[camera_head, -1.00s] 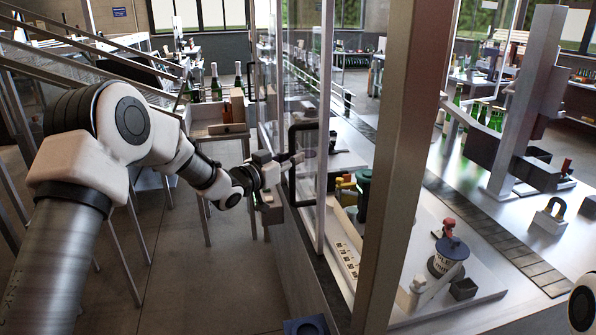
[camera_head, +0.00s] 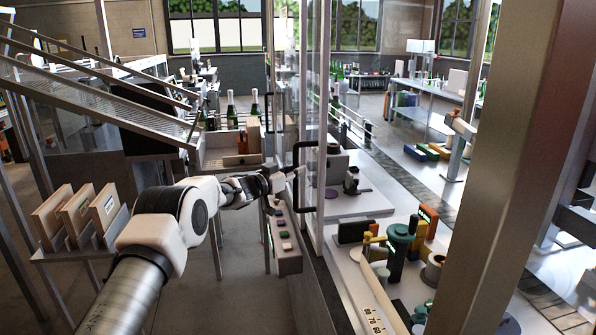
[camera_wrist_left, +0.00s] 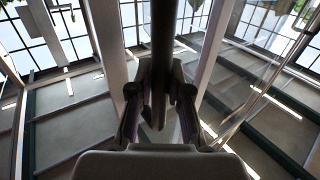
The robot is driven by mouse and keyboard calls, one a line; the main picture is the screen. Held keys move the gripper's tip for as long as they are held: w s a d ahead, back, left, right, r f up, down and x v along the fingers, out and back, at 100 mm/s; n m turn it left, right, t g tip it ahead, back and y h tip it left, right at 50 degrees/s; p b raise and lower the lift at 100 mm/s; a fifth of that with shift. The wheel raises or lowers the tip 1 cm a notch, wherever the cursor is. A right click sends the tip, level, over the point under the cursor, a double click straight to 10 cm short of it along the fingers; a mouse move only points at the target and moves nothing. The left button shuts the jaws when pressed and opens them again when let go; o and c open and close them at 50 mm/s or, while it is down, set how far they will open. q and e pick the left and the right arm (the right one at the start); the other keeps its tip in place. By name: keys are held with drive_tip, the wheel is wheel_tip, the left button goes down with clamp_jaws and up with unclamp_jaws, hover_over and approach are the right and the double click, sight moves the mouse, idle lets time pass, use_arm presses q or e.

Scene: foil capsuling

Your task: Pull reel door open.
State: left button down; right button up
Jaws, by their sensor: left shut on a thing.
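The reel door is a clear panel (camera_head: 312,110) in a slim metal frame, standing upright at the middle of the head view. It carries a black C-shaped handle (camera_head: 296,155). My left gripper (camera_head: 292,176) reaches in from the left and is shut on the upright bar of this handle. In the left wrist view, the dark bar (camera_wrist_left: 162,60) runs down between the two fingers of my left gripper (camera_wrist_left: 160,108). The fingers partly hide the bar's lower part. A second black handle (camera_head: 268,112) shows farther back. My right gripper is not in view.
A thick metal post (camera_head: 505,170) stands in the right foreground. Behind the door, a bench holds a green-topped post (camera_head: 398,245) and a microscope-like device (camera_head: 351,182). A button panel (camera_head: 284,238) sits below my left gripper. A rack of wooden boxes (camera_head: 80,215) stands left.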

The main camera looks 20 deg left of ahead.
use_arm(q)
drive_tip(key=shift+w+a, duration=0.55)
drive_tip(key=shift+w, duration=0.3)
drive_tip(key=c, duration=1.1)
unclamp_jaws()
drive_tip(key=v, duration=1.1)
drive_tip(key=shift+s+a, duration=0.15)
drive_tip(key=shift+s, duration=0.2)
drive_tip(key=shift+f, duration=0.1)
